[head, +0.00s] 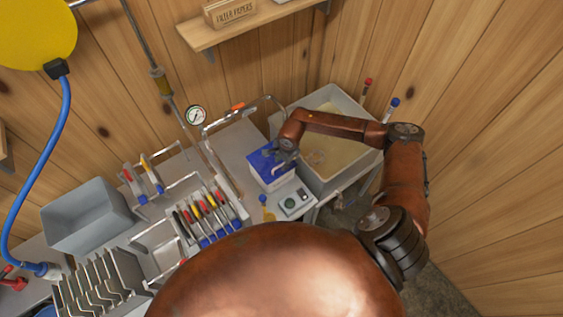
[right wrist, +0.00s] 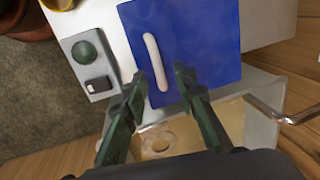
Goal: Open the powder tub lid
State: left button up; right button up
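The powder tub (head: 270,179) is a white box with a blue lid (head: 263,162), standing on the metal bench left of a large bin. The lid lies flat on the tub. In the right wrist view the blue lid (right wrist: 205,45) has a long white handle (right wrist: 155,62). My right gripper (head: 283,155) is over the tub. In the right wrist view its fingers (right wrist: 155,80) are spread apart, with the near end of the handle between them and close to the left finger. I cannot tell if they touch it. My left gripper is not in view.
A large grey bin (head: 352,108) with tan contents stands right of the tub. A small grey device with a round green part (head: 291,204) sits in front. A rack of coloured-handled tools (head: 205,215) and a pipe rail (head: 222,140) are left.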

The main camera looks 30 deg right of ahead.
jog(key=shift+w+f, duration=0.1)
jog(key=shift+f, duration=0.45)
jog(key=shift+c, duration=0.2)
grip_shut()
